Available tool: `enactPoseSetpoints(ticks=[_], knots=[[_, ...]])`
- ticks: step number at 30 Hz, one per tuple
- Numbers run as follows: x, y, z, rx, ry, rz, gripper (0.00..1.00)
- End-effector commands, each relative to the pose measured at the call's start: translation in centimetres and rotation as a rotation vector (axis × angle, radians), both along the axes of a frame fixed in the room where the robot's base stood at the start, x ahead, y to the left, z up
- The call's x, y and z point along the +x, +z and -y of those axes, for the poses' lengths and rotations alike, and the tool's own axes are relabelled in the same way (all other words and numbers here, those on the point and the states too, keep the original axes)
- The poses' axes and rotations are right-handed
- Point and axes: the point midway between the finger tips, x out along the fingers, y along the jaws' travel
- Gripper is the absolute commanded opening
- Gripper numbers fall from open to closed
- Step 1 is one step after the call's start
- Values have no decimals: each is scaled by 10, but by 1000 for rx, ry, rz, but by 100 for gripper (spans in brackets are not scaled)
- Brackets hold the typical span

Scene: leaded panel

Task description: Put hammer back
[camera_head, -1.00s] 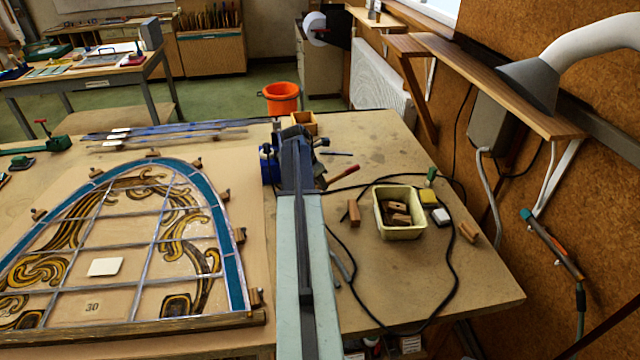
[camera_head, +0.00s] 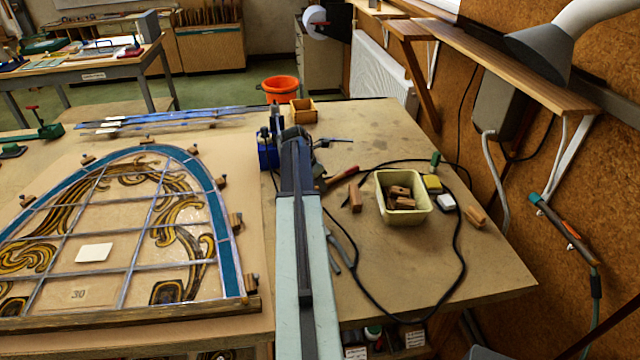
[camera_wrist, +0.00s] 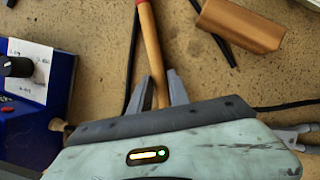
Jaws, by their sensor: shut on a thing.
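In the wrist view, a slim orange-brown wooden handle (camera_wrist: 151,42), which I take to be the hammer's, runs between the two grey fingers of my gripper (camera_wrist: 161,88). My gripper is shut on it. The handle runs out of the top of the picture, and no hammer head shows there. In the head view, my arm hides the fingers at its far end. A reddish handle (camera_head: 343,174) shows just right of the arm, low over the bench or resting on it; I cannot tell which.
A blue box (camera_head: 267,156) stands close left of my gripper. A wooden block (camera_head: 355,197), a cream tub (camera_head: 404,217) of blocks and a black cable (camera_head: 462,240) lie right. The leaded panel (camera_head: 222,205) fills the left.

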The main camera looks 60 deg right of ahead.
Motion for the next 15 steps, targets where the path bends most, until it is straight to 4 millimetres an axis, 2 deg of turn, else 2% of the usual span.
enactPoseSetpoints(ticks=[2, 3, 6, 15], knots=[[0, 1, 0, 0, 0, 0, 0], [0, 1, 0, 0, 0, 0, 25], [0, 1, 0, 0, -1, 0, 48], [-1, 1, 0, 0, -1, 0, 48]])
